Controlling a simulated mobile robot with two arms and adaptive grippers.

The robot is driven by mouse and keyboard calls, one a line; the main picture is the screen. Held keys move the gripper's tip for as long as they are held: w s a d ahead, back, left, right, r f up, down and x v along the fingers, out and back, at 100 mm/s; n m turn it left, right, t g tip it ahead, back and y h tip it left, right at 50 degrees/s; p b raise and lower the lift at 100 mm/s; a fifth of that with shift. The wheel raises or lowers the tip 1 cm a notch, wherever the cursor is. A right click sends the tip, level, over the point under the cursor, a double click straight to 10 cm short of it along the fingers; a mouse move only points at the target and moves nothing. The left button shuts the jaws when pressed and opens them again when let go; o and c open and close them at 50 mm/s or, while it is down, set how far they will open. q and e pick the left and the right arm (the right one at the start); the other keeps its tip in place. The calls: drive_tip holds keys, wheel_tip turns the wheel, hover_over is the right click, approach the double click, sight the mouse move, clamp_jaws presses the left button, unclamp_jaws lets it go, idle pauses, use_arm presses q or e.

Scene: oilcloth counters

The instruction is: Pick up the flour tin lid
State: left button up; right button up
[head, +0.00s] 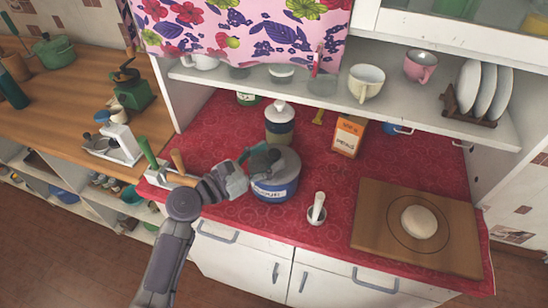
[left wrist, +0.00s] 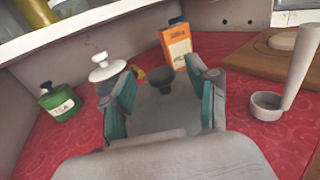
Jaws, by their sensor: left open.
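The flour tin (head: 285,187) is a round blue-grey tin with a pale label, standing on the red counter. Its grey lid (head: 291,164) is on top, and the lid also shows in the left wrist view (left wrist: 165,112) with a dark round knob (left wrist: 160,78). My left gripper (head: 259,159) is over the lid and hides part of it in the head view. In the left wrist view its teal-padded fingers (left wrist: 165,98) are open, one on each side of the lid's middle, and the knob appears beyond them, between the tips. I cannot tell whether they touch the lid. My right gripper is not in view.
A white-lidded jar (head: 280,126) stands close behind the tin. An orange box (head: 348,136) is behind right, and a mortar with pestle (head: 317,209) is at front right. A wooden board (head: 375,240) with dough lies right. A shelf (head: 320,97) overhangs the back.

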use_arm(q)
drive_tip(key=shift+x, duration=1.25)
drive_tip(key=shift+a, duration=0.1)
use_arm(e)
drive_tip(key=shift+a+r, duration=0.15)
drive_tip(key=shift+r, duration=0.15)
use_arm(q)
drive_tip(key=shift+c, duration=1.3)
clamp_jaws()
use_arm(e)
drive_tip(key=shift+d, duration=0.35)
